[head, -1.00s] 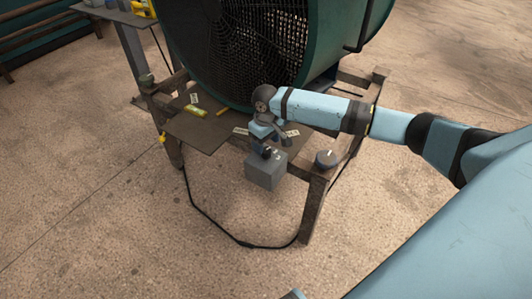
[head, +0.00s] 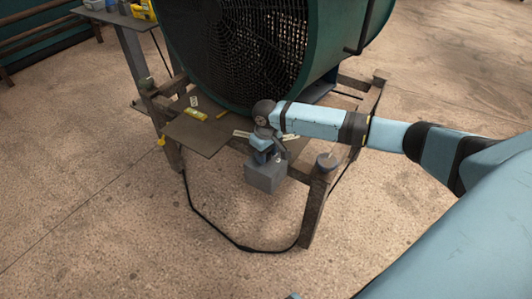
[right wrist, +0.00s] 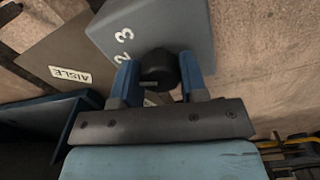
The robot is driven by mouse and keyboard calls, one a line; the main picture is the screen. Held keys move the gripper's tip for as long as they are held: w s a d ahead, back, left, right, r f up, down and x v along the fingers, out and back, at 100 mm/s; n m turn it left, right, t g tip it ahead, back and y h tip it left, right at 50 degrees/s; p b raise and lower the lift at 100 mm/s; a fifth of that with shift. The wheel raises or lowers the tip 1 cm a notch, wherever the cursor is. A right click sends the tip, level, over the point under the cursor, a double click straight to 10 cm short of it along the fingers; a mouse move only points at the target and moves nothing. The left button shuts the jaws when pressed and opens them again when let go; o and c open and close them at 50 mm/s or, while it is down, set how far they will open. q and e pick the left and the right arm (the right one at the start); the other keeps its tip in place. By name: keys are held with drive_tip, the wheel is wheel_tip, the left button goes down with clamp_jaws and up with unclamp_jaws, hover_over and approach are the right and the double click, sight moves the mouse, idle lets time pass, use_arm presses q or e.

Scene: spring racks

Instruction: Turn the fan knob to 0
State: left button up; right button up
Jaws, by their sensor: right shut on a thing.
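The fan knob (right wrist: 158,70) is a black round knob on the face of a grey control box (right wrist: 180,22) in the right wrist view. The numerals 2 and 3 show on the box beside it; the other markings are hidden. In the head view the grey box (head: 266,177) hangs at the front of the wooden stand, below the large green fan (head: 250,50). My right gripper (right wrist: 158,72) is shut on the knob, one blue finger on each side. In the head view my right gripper (head: 266,150) covers the knob. My left gripper is not in view.
A brown board (head: 200,133) with a yellow item (head: 196,114) lies left of the box. A black cable (head: 215,230) loops on the open floor. An AISLE label (right wrist: 70,75) shows in the wrist view.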

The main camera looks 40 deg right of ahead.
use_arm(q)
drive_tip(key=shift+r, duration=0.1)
